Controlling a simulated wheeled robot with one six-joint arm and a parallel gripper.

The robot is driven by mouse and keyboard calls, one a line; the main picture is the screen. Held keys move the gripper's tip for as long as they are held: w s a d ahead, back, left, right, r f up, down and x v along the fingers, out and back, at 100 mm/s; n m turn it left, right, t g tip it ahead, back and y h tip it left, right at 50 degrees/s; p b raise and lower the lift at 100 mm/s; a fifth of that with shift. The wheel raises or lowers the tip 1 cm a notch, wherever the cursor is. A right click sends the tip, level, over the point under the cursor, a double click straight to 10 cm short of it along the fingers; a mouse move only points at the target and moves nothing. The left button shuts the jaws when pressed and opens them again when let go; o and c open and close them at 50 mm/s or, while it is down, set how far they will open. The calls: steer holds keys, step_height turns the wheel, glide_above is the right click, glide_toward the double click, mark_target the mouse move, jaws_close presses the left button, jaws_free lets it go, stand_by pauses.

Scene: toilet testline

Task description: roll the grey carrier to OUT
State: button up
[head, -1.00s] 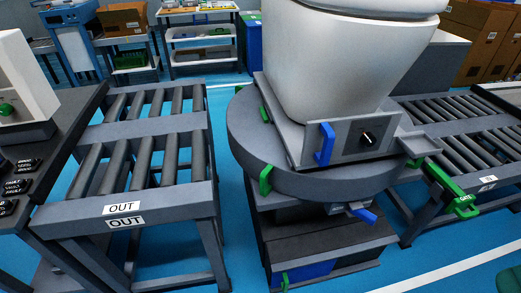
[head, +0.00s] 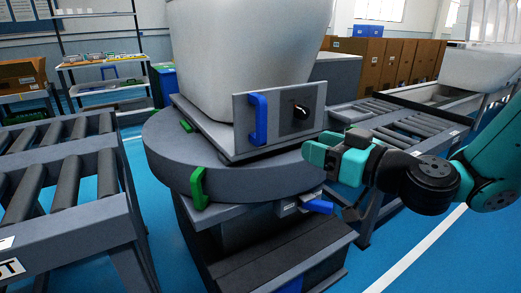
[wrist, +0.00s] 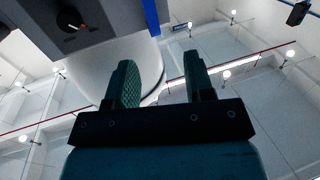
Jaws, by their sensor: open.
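The grey carrier (head: 281,98) sits on a round grey turntable (head: 160,160) and bears a large white toilet body (head: 245,55). Its front plate has an upright blue handle (head: 258,120) and a black knob (head: 301,112). My gripper (head: 322,153) is to the right of the handle, near the carrier's lower right corner, apart from the handle. In the wrist view my gripper (wrist: 160,75) is open with nothing between its fingers, and the carrier's plate (wrist: 40,35) and blue handle (wrist: 151,15) show above. The OUT roller conveyor (head: 95,217) is at left, partly cut off.
A green catch (head: 199,189) is on the turntable's front side, and a blue lever (head: 318,206) sits below its rim. A second roller conveyor (head: 415,128) stands at right behind my arm. A gap of blue floor separates the OUT conveyor from the turntable stand (head: 205,235).

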mark_target(264, 124)
steer(key=shift+t, duration=0.4)
steer(key=p+x, duration=0.2)
steer(key=x, duration=0.3)
steer(key=p+x, duration=0.3)
steer(key=x, duration=0.3)
steer(key=w+f+p+x, duration=0.1)
steer(key=p+x, duration=0.2)
steer(key=x, duration=0.3)
steer(key=shift+w+d+f, duration=0.1)
steer(key=shift+w+d, duration=0.05)
steer(key=shift+d, duration=0.1)
steer(key=shift+c, duration=0.3)
jaws_close()
